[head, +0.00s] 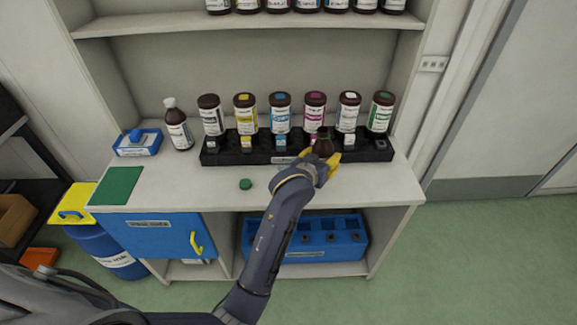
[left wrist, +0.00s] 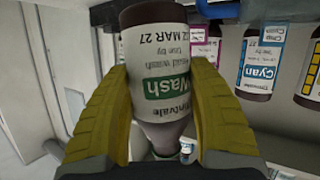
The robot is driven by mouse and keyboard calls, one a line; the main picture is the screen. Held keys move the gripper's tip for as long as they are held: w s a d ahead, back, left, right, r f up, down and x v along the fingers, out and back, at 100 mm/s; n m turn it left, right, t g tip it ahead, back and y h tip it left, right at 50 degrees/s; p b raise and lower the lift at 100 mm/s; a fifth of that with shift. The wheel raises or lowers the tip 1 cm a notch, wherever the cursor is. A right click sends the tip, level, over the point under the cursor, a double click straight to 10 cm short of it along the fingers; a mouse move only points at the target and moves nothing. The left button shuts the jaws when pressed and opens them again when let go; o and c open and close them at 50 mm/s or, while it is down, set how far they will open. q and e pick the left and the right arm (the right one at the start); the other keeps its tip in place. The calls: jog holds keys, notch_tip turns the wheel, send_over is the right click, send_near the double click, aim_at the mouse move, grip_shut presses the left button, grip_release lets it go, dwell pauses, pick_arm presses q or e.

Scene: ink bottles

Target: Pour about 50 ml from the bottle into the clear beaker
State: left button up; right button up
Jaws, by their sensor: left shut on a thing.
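My left gripper (head: 328,163) is shut on a dark brown bottle (head: 322,147) at the front of the black rack, toward its right end. In the left wrist view, both yellow fingers (left wrist: 160,120) clasp the bottle's sides. That bottle (left wrist: 150,75) has a white label with a green "Wash" band. A loose green cap (head: 245,184) lies on the counter. I cannot make out a clear beaker in either view. My right gripper is not in view.
The black rack (head: 225,155) holds several colour-labelled bottles along the back of the counter (head: 200,190). A white-capped bottle (head: 176,125) and a blue tray (head: 136,148) stand left of it. A green mat (head: 118,186) lies at the left. The front middle is mostly clear.

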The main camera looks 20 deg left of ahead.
aim_at(323, 146)
pick_arm(q)
jog(key=shift+r+m+y, duration=0.3)
jog(key=shift+r+m, duration=0.1)
jog(key=shift+r, duration=0.65)
jog(key=shift+a+r, duration=0.1)
dwell(1.8)
